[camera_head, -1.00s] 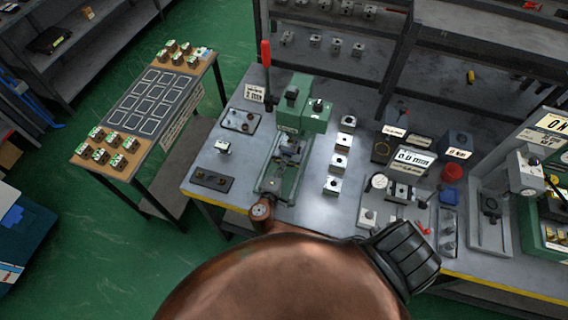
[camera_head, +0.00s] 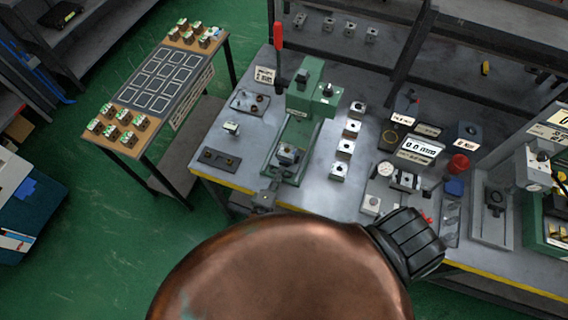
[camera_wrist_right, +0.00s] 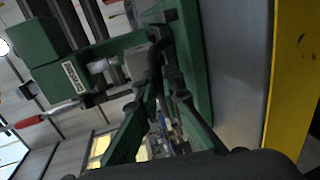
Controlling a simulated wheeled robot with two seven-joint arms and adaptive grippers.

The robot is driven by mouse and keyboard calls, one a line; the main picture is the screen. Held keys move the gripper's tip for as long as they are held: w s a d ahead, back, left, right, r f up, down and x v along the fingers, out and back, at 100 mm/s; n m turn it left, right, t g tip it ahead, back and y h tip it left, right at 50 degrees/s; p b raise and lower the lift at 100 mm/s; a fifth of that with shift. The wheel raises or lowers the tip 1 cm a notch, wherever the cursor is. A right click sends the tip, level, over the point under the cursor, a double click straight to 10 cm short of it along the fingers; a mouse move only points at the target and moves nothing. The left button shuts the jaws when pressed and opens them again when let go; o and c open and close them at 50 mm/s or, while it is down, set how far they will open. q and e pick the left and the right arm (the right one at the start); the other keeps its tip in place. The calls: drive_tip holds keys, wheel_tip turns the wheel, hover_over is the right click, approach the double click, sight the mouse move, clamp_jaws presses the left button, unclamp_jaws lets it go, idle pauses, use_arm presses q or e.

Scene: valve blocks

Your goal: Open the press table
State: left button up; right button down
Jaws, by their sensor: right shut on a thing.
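The green press (camera_head: 308,92) stands on the bench with its red lever (camera_head: 278,37) upright at the left. Its press table (camera_head: 287,155), a small grey metal fixture, sits near the front end of the green bed. Bare bed (camera_head: 299,132) shows between it and the column. My right gripper (camera_head: 264,198) is at the table's front, partly hidden by my copper-coloured arm. In the right wrist view the gripper (camera_wrist_right: 166,88) is closed on a dark part at the press table's front; the exact contact is hard to see. My left gripper is not in view.
Several metal blocks (camera_head: 347,148) stand in a row right of the press. A dark plate (camera_head: 219,160) and a small block (camera_head: 231,129) lie left of it. Gauges (camera_head: 404,179) stand farther right. A side table (camera_head: 152,92) is at the left. The bench has a yellow front edge.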

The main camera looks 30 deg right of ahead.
drive_tip(key=c, duration=2.3)
unclamp_jaws()
drive_tip(key=shift+c, duration=0.2)
drive_tip(key=v, duration=1.2)
